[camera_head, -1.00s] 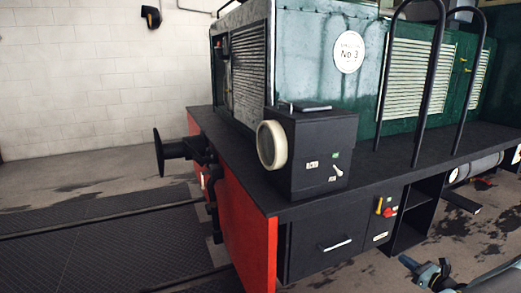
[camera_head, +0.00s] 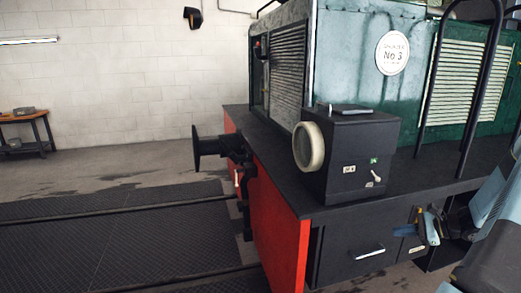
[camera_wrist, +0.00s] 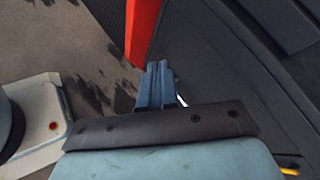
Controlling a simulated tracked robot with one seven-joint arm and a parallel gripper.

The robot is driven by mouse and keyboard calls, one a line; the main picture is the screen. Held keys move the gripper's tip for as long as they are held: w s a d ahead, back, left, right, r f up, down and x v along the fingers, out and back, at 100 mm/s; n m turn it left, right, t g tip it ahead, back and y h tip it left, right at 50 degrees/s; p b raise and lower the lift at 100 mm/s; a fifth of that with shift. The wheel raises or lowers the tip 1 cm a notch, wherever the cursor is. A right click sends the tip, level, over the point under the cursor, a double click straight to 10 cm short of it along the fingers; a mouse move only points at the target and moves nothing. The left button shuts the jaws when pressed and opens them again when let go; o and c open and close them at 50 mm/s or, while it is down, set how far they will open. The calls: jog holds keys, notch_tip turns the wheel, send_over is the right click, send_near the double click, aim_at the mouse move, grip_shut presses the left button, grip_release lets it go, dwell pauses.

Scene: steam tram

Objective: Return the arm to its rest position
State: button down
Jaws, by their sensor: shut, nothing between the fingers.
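My gripper (camera_head: 430,228) is in front of the tram's dark lower side, at the right of the head view. Its blue-grey fingers are together and hold nothing. In the wrist view the closed fingers (camera_wrist: 155,86) point toward a red panel edge and a dark surface. My blue and dark arm reaches in from the right edge of the head view. The gripper partly hides the panel beside the drawer (camera_head: 350,255). I cannot tell how far the fingers are from the tram's side.
The green steam tram (camera_head: 350,50) fills the right side, with a black lamp box (camera_head: 345,165), a red end beam (camera_head: 275,235) and a buffer (camera_head: 208,148). Dark handrails (camera_head: 486,90) rise near my arm. Floor at left is open; a workbench (camera_head: 25,125) stands far left.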

jog(key=s+a+r+n+g+h, duration=0.3)
jog(key=a+r+n, duration=0.2)
jog(key=a+r, duration=0.45)
jog(key=s+a+r+n+g+h, duration=0.25)
jog(key=a+r+n, duration=0.35)
jog(key=a+r, duration=0.3)
jog(key=s+a+r+n+t+h, duration=0.2)
jog(key=s+a+r+n, duration=0.2)
jog(key=s, duration=0.4)
jog(key=s+a+r+n+t+h, duration=0.2)
jog(key=s+a+r+n, duration=0.2)
jog(key=s, duration=0.5)
notch_tip(320, 180, up, 3)
jog(key=a, duration=0.2)
jog(key=shift+a+n, duration=0.3)
jog(key=shift+n, duration=0.1)
jog(key=shift+f+h, duration=0.1)
jog(key=shift+h, duration=0.15)
